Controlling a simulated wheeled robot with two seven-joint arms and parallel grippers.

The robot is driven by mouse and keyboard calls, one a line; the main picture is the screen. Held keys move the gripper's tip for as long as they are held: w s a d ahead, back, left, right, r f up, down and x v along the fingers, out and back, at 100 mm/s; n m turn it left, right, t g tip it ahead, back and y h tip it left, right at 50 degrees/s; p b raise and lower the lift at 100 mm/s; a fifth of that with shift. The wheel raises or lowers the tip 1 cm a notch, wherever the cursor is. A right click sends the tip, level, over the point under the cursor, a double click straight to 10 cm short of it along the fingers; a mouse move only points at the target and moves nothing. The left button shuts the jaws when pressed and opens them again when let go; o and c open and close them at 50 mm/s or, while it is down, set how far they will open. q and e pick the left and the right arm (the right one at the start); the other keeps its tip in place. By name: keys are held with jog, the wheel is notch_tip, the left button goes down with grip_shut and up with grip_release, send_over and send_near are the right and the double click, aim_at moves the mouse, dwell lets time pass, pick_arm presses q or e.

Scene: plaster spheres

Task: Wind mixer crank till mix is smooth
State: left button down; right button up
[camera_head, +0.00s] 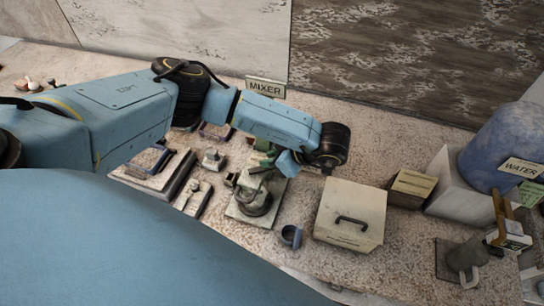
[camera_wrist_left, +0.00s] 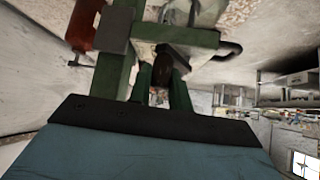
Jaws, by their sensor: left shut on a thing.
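The mixer (camera_head: 257,203) stands on a pale base plate at the middle of the worktop, with a green frame above a dark round bowl. A MIXER sign (camera_head: 265,88) stands behind it. My left arm reaches over from the left, and its gripper (camera_head: 268,163) is at the top of the mixer, partly hidden by the wrist. In the left wrist view, the gripper (camera_wrist_left: 163,88) is shut on the brown crank knob (camera_wrist_left: 163,62), which shows between its green fingers. The mix inside the bowl cannot be made out. My right gripper is not in view.
A pale box with a dark handle (camera_head: 349,202) stands just right of the mixer, with a small blue mug (camera_head: 291,235) in front. A blue WATER container (camera_head: 500,148) and a grey jug (camera_head: 467,257) are further right. Trays and tools (camera_head: 165,167) crowd the left.

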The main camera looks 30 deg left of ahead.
pick_arm(q)
jog(key=shift+w, duration=0.1)
jog(key=shift+w+a+n+g+h+b, duration=0.25)
jog(key=shift+a+n+g+b, duration=0.15)
jog(key=shift+n+g+b, duration=0.45)
jog(key=shift+w+a+n+g+h+b, duration=0.2)
jog(key=shift+a+n+g+b, duration=0.3)
jog(key=shift+n, duration=0.65)
jog(key=shift+w+a+n+g+h+b, duration=0.15)
jog(key=shift+a+n+g+h+b, duration=0.2)
jog(key=shift+n+g, duration=0.6)
jog(key=c, duration=1.3)
grip_release()
jog(key=shift+r, duration=0.1)
jog(key=shift+d, duration=0.1)
